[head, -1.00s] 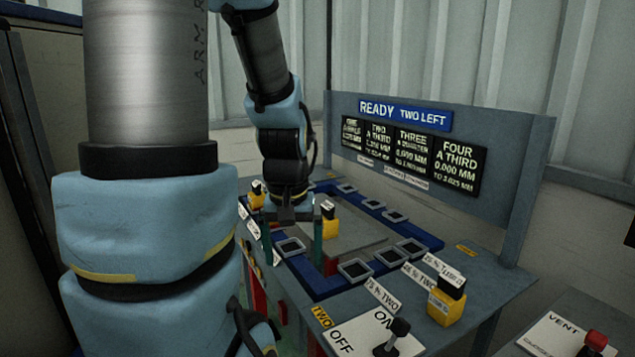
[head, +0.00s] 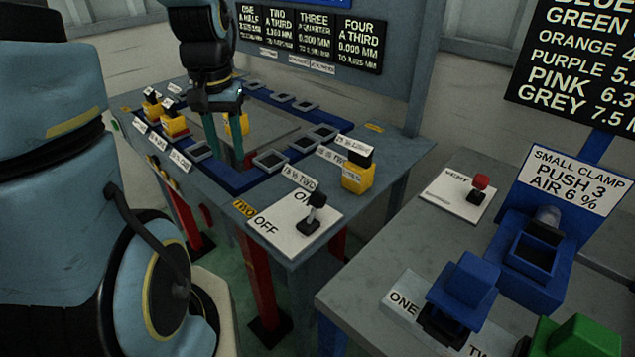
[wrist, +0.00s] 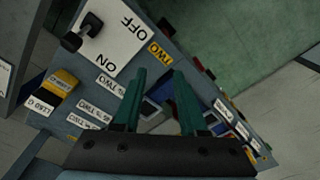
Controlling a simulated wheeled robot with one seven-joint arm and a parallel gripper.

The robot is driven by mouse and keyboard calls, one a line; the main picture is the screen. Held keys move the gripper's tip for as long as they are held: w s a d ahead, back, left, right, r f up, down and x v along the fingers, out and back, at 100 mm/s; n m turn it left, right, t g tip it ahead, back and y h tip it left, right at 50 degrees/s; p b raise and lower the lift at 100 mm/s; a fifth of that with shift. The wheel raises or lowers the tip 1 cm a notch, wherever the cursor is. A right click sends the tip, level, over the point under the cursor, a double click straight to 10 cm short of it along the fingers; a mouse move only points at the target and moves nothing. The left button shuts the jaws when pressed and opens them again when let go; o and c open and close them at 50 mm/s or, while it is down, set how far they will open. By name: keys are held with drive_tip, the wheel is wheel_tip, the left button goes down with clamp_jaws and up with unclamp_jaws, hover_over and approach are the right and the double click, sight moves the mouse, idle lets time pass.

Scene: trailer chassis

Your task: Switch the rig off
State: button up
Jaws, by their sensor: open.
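The switch is a black lever (head: 313,213) on a white plate (head: 279,232) marked OFF on the left and ON beside the lever, at the bench's near corner. In the wrist view the lever (wrist: 82,35) appears to lean towards the ON end, away from OFF; the plate (wrist: 122,42) lies beyond my fingers. My gripper (head: 224,150) points down over the bench, left of and behind the switch, its green fingers apart. In the wrist view my gripper (wrist: 159,78) has nothing between its fingertips that I can see held, and is apart from the lever.
Yellow blocks with black tops stand on the rig bench (head: 400,150); one yellow block (head: 357,177) is close behind the switch. A display board (head: 395,90) rises behind. A side table (head: 345,295) carries a red-knobbed VENT lever (head: 478,188) and a blue clamp (head: 528,262).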

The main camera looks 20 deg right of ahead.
drive_tip(key=d+f+m+b, duration=0.1)
drive_tip(key=d, duration=0.3)
drive_tip(key=d+f+m+b, duration=0.1)
drive_tip(key=d+m, duration=0.1)
drive_tip(key=d, duration=0.3)
drive_tip(key=w+d+m+g+b, duration=0.1)
drive_tip(key=d, duration=0.3)
drive_tip(key=shift+d+f+m+y, duration=0.4)
drive_tip(key=c, duration=0.4)
drive_tip(key=s+d+m, duration=0.1)
drive_tip(key=d, duration=0.2)
drive_tip(key=d+m+b, duration=0.1)
drive_tip(key=d, duration=0.2)
drive_tip(key=s+d+m+y, duration=0.1)
drive_tip(key=d, duration=0.2)
drive_tip(key=shift+s+d+f+g+b, duration=0.15)
drive_tip(key=shift+s+f+g+b, duration=0.15)
drive_tip(key=shift+s+f+b, duration=0.1)
clamp_jaws()
